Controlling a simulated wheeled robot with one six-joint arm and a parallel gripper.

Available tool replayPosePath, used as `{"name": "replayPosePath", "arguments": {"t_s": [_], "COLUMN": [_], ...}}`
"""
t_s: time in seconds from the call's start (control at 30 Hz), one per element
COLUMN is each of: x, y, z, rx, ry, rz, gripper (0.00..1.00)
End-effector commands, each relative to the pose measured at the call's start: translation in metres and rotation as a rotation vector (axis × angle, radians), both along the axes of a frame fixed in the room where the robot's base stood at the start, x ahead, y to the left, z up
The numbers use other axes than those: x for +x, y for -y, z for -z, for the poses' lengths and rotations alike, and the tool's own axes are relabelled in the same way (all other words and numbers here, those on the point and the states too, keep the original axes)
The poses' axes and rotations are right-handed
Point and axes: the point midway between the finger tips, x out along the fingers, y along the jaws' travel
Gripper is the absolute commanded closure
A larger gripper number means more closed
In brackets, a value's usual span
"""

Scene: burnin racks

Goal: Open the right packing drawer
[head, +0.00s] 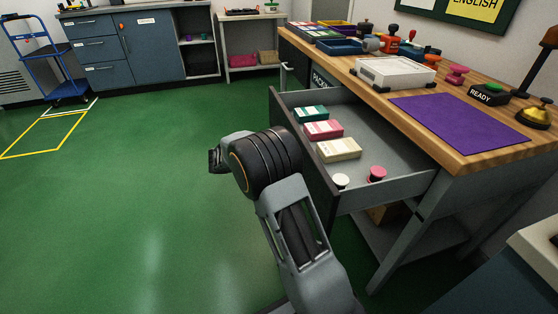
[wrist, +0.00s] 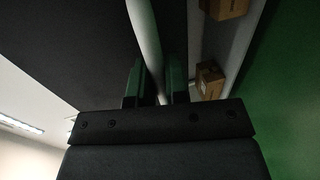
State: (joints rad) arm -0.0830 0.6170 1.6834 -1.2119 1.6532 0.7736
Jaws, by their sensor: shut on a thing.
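The right packing drawer (head: 398,192) is a grey drawer with a dark front, pulled well out from under the wooden-topped bench in the head view. Inside lie a green-and-white box (head: 310,114), a pink-and-white box (head: 323,130), a cream box (head: 338,149), a white round knob-like item (head: 341,180) and a pink one (head: 377,174). My gripper (wrist: 155,78) is shut on the pale drawer handle (wrist: 143,35), which runs between its two fingers in the wrist view. In the head view my wrist covers the handle and fingers.
The wooden bench top (head: 470,150) carries a purple mat (head: 455,120), a white device (head: 395,73), a brass bell (head: 538,113) and several stamps and trays. Green floor is open to the left. A blue trolley (head: 65,75) and blue cabinets (head: 152,50) stand far back.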

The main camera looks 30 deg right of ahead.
Motion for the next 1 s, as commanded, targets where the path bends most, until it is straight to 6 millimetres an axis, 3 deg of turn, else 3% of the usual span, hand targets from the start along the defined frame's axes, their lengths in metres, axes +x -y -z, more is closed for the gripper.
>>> {"name": "replayPosePath", "arguments": {"t_s": [0.03, 0.07, 0.3, 0.67, 1.0], "x": [0.0, 0.0, 0.0, 0.003, 0.017], "y": [0.0, 0.0, 0.0, -0.009, -0.072], "z": [0.0, 0.0, 0.0, -0.003, -0.018], "rx": [0.001, 0.001, 0.0, 0.0, 0.0], "ry": [0.0, 0.0, 0.0, 0.001, 0.001], "rz": [0.0, 0.0, -0.001, -0.003, -0.005], "gripper": [1.0, 0.84, 0.61, 0.61, 0.61]}}
